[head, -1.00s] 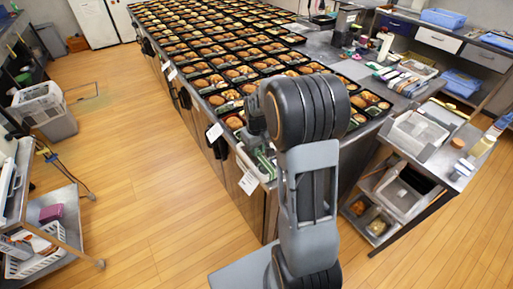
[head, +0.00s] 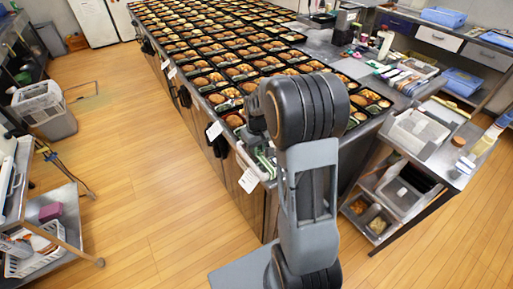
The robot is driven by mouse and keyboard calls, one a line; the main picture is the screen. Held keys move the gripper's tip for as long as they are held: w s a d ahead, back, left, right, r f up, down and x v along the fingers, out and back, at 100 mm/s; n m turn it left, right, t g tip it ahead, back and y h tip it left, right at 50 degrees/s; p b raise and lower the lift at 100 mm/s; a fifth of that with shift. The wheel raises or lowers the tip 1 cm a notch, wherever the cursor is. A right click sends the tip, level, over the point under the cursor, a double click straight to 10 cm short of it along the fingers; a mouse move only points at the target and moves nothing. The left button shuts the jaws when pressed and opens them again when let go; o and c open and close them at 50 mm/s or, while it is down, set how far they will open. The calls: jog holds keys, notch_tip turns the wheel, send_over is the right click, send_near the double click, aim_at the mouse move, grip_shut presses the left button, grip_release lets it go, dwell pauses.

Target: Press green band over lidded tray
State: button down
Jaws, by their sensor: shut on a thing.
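At the near corner of the long counter, partly behind my arm, a pale lidded tray (head: 250,160) shows with green strips, which look like the green band (head: 264,161). My gripper (head: 257,128) is dark and points down just above this spot, left of my large arm joint. It is shut on the green band, though its fingertips are small and mostly hidden. I cannot tell how far the band sits around the tray.
Rows of filled black bento trays (head: 215,50) cover the counter. A cart (head: 455,150) with bins stands at the right, close to the counter. Shelving and a white basket (head: 35,250) stand at the left. The wooden floor (head: 150,170) between is clear.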

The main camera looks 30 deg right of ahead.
jog(key=c, duration=0.9)
grip_release()
jog(key=shift+c, duration=0.2)
jog(key=shift+o, duration=0.4)
jog(key=o, duration=0.5)
jog(key=shift+r+p, duration=3)
jog(key=shift+r, duration=1)
jog(key=shift+c, duration=0.4)
